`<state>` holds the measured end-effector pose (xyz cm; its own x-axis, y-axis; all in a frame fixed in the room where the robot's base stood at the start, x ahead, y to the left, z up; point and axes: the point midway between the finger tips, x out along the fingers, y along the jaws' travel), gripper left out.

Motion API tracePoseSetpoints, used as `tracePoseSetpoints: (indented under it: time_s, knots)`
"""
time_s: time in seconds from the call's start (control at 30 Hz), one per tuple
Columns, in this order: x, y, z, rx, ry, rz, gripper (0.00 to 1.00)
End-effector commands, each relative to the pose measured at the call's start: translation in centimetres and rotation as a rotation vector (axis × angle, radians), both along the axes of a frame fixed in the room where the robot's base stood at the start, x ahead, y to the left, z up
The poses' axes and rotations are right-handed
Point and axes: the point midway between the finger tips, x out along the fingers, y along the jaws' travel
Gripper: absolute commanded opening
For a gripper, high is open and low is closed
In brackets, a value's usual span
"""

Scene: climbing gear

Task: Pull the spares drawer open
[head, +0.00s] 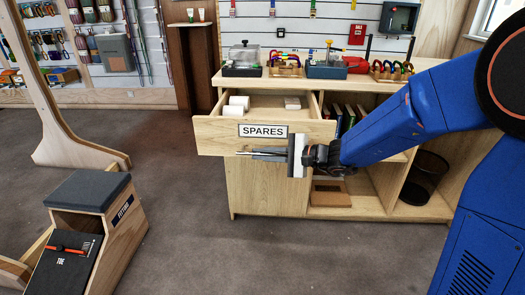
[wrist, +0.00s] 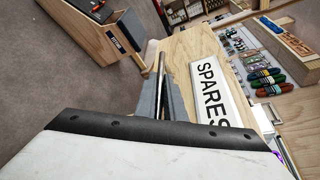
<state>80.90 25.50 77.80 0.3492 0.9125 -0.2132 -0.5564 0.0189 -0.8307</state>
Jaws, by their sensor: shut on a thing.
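The spares drawer (head: 215,135) is pale wood with a white SPARES label (head: 263,131) on its front. It stands pulled out of the wooden counter, and its open top shows white rolls (head: 238,103) and a small pale block (head: 291,102) inside. My gripper (head: 262,154) is at the drawer front just below the label, shut on the drawer's metal bar handle. In the wrist view the handle (wrist: 161,72) runs between the grey fingers, beside the drawer front (wrist: 196,48). The fingers hide part of the handle.
The counter top (head: 350,82) holds bins and racks of climbing gear. Open shelves and a dark mesh bin (head: 425,176) are below right. A wooden step box with a dark pad (head: 88,190) stands at lower left. The floor before the drawer is clear.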

Motion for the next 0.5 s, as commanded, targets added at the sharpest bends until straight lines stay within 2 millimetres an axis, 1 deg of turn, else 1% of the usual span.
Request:
tracePoseSetpoints:
  time_s: [0.13, 0.47, 0.5]
  knots:
    - [-0.4, -0.07, -0.1, -0.002, 0.002, -0.002, 0.0]
    - [-0.44, -0.07, -0.1, -0.002, 0.001, -0.002, 0.0]
    - [-0.44, -0.07, -0.1, -0.002, 0.001, -0.002, 0.14]
